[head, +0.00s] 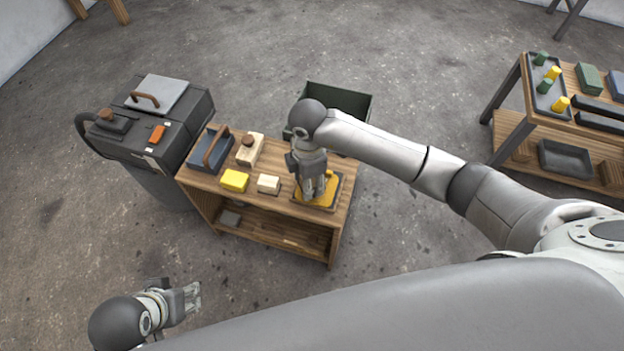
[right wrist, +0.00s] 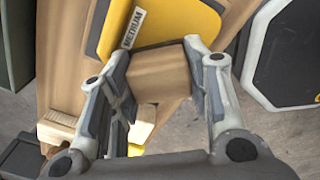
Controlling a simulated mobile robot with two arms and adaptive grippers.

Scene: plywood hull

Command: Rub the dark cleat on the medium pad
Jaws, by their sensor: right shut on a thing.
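My right gripper (head: 312,192) is over the medium pad (head: 334,190), a yellow pad at the right end of the wooden bench. In the right wrist view the pad (right wrist: 180,20) bears a "MEDIUM" label. There my right gripper (right wrist: 165,95) is shut on a brown wooden block (right wrist: 158,75), which I take for the dark cleat. The block's edge meets the pad in the picture; I cannot tell whether they touch. In the head view the gripper hides the block. My left gripper (head: 190,298) is at the lower left, away from the bench; its finger gap is unclear.
The bench (head: 275,215) also bears a yellow block (head: 235,180), a pale block (head: 268,184), a wooden-knobbed block (head: 249,150) and a dark handled tote (head: 210,148). A dark machine (head: 165,150) adjoins left. A green bin (head: 345,99) stands behind. A second table (head: 515,130) is at right.

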